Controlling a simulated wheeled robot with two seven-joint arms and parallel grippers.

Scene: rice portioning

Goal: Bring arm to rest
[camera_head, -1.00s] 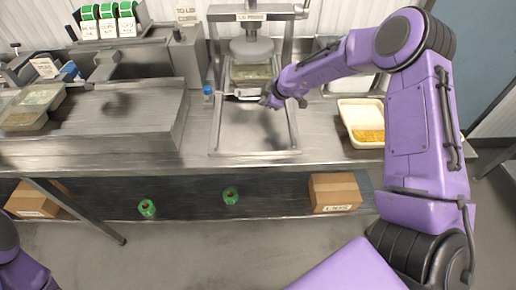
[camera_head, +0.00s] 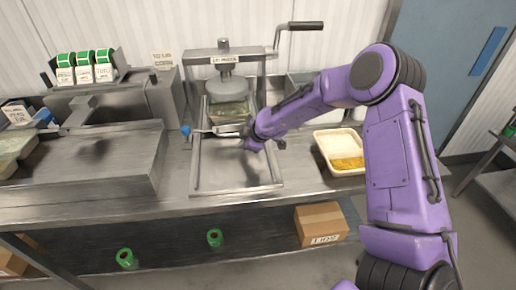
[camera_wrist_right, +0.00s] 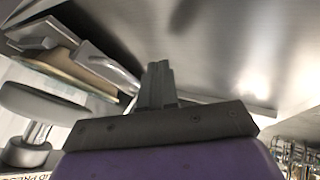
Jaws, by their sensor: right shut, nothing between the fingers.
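My right arm reaches in from the right in the head view, and its gripper (camera_head: 252,145) is over the steel tray frame in front of the lid press (camera_head: 226,68). The right wrist view shows its two fingers (camera_wrist_right: 158,84) closed together with nothing between them. A handle with a blue end (camera_head: 186,131) lies just left of the gripper; I cannot tell whether they touch. A filled container (camera_head: 228,108) sits under the press's round plate. My left gripper is not in view.
A white tray with yellow grains (camera_head: 347,163) stands on the counter right of the gripper. A cardboard box (camera_head: 321,224) and green rolls (camera_head: 215,237) are on the lower shelf.

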